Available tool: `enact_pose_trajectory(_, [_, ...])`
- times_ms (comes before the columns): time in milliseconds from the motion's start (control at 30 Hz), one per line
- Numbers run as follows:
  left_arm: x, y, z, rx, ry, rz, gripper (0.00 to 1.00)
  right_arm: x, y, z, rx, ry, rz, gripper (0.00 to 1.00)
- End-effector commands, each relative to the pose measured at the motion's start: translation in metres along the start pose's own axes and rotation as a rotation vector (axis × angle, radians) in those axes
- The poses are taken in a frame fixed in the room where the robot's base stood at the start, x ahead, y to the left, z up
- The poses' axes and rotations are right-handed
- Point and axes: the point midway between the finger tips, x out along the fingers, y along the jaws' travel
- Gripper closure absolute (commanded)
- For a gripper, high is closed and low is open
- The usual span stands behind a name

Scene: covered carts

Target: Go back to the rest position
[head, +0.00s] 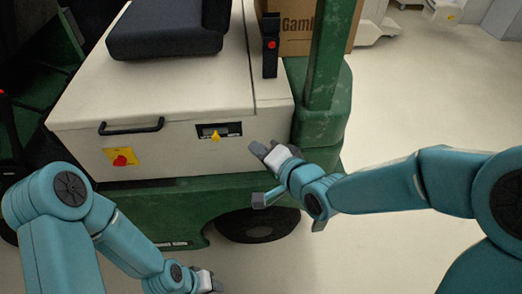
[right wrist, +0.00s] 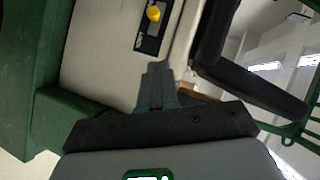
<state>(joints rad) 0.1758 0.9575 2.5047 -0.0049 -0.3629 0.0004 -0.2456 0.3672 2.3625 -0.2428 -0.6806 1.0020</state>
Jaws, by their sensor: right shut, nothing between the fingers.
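My right gripper (head: 262,150) is shut and empty. It hangs in front of the right part of the cart's white front panel, a little right of and below the small dark panel with a yellow key (head: 215,137). In the right wrist view its closed fingers (right wrist: 158,82) point towards the white panel, and the yellow key (right wrist: 154,13) shows beyond them. My left gripper (head: 212,282) is low at the bottom edge of the head view, in front of the cart's lower side. It is small and partly cut off, so its jaws cannot be made out.
The green and white cart (head: 75,104) fills the middle, with a black seat (head: 168,35), black handle (head: 131,127) and red button on a yellow plate (head: 120,158). A green post (head: 327,60) rises at its right. A cardboard box (head: 300,25) stands behind.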

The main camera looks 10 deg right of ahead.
Motion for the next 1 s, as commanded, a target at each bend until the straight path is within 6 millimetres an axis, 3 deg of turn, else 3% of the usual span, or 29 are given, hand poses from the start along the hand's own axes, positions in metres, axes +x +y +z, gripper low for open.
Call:
enact_pose_trajectory(567, [-0.001, 0.000, 0.000, 0.000, 0.000, 0.000, 0.62, -0.004, 0.002, -0.003, 0.003, 0.004, 0.003, 1.00])
enact_pose_trajectory(633, [-0.005, 0.002, 0.000, 0.000, 0.000, 0.000, 0.62, -0.004, 0.014, -0.009, 0.020, 0.010, 0.034, 1.00])
enact_pose_trajectory(733, [-0.015, 0.005, 0.000, 0.000, 0.000, 0.000, 0.62, -0.001, 0.062, -0.009, 0.080, -0.004, 0.147, 1.00])
enact_pose_trajectory(833, [-0.026, 0.009, 0.001, 0.000, 0.000, 0.000, 0.62, -0.009, 0.137, 0.009, 0.171, -0.046, 0.330, 1.00])
enact_pose_trajectory(900, [-0.032, 0.011, 0.001, 0.000, 0.000, 0.000, 0.62, -0.025, 0.190, 0.033, 0.188, -0.109, 0.474, 1.00])
enact_pose_trajectory(1000, [-0.040, 0.014, 0.001, 0.000, 0.000, 0.000, 0.62, -0.060, 0.252, 0.077, 0.158, -0.254, 0.657, 1.00])
